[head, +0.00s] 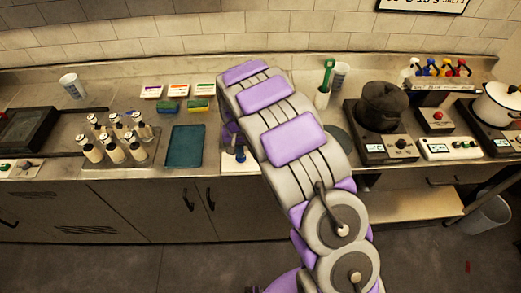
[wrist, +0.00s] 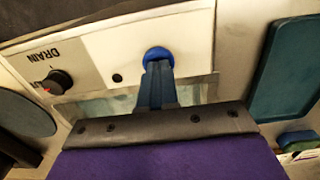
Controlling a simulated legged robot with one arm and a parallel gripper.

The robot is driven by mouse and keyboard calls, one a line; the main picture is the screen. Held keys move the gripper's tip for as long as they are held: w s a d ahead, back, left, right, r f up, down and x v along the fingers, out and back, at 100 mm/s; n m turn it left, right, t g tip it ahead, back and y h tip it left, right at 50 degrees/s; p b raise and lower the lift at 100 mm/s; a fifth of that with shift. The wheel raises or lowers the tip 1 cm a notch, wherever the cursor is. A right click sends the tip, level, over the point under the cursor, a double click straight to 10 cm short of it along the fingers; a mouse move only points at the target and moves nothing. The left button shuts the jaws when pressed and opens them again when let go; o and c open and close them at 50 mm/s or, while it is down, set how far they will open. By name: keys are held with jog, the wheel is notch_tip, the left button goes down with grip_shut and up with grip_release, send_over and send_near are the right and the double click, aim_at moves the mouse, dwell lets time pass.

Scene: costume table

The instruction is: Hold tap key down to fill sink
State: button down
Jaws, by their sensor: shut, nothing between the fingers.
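In the wrist view, a round bright blue key (wrist: 156,53) sits on a white panel beside a small black dot. My gripper (wrist: 159,70) is shut, its narrow blue-grey fingers together and their tips right at the blue key. I cannot tell whether they press it. A dark knob (wrist: 57,82) with a red mark stands on the grey panel part lettered DRAIN, which appears upside down. A pale, glassy area (wrist: 110,105) shows behind the fingers, perhaps the sink; its water level cannot be told. In the head view, my arm hides most of the sink area.
A teal tray (head: 185,146) lies left of my arm, with a rack of bottles (head: 121,158) beyond it. Sponges (head: 198,105) lie behind the tray. Right of my arm stand a green-handled tool (head: 326,75), a dark pot (head: 383,105) and a white pot (head: 497,104).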

jog(key=shift+f, duration=0.7)
jog(key=shift+r, duration=0.1)
jog(key=shift+r+p, duration=0.75)
jog(key=shift+r, duration=1.7)
jog(key=shift+d+r, duration=0.1)
jog(key=shift+d, duration=0.05)
jog(key=s+d+r, duration=1.2)
jog(key=s+r, duration=0.3)
jog(key=s, duration=0.1)
jog(key=s+d+r+g, duration=0.1)
jog(key=s+d, duration=0.1)
jog(key=s, duration=1)
jog(key=s+d+r, duration=0.2)
jog(key=s, duration=1)
jog(key=shift+g, duration=0.4)
